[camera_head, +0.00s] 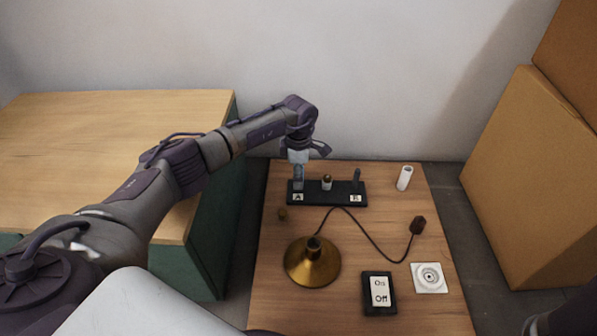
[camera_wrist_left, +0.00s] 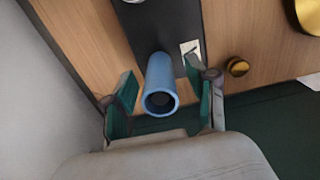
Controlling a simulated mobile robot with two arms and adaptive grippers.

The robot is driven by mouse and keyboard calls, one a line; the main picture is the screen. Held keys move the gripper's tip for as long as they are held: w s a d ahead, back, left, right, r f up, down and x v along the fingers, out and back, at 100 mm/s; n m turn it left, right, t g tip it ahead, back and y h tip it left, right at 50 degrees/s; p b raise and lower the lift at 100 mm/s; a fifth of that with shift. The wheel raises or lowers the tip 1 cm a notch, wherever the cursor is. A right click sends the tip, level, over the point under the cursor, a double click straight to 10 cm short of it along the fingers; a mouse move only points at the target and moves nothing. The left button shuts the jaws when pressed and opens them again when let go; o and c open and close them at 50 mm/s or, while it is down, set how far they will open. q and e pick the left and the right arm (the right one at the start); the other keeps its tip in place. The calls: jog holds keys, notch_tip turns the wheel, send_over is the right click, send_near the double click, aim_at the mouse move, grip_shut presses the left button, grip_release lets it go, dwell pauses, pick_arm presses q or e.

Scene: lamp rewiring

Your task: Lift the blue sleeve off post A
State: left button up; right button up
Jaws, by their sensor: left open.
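The black base (camera_head: 338,197) with white labels A and B stands near the back of the small wooden table. The blue sleeve (camera_head: 298,177) stands upright at label A; in the left wrist view its open, dark end (camera_wrist_left: 160,101) faces the camera. Post A itself cannot be made out inside it. My left gripper (camera_head: 304,153) is over the A end of the base. In the left wrist view my left gripper (camera_wrist_left: 165,104) is open, with green-padded fingers on either side of the sleeve and gaps between.
A white cylinder (camera_head: 404,178), brass lamp base (camera_head: 313,263), corded plug (camera_head: 418,225), switch plate (camera_head: 379,293), socket (camera_head: 429,277) and small brass knob (camera_head: 283,214) are on the table. Cardboard boxes (camera_head: 530,180) stand right.

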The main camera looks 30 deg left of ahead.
pick_arm(q)
jog(key=shift+r, duration=0.1)
grip_shut()
jog(key=shift+r, duration=0.1)
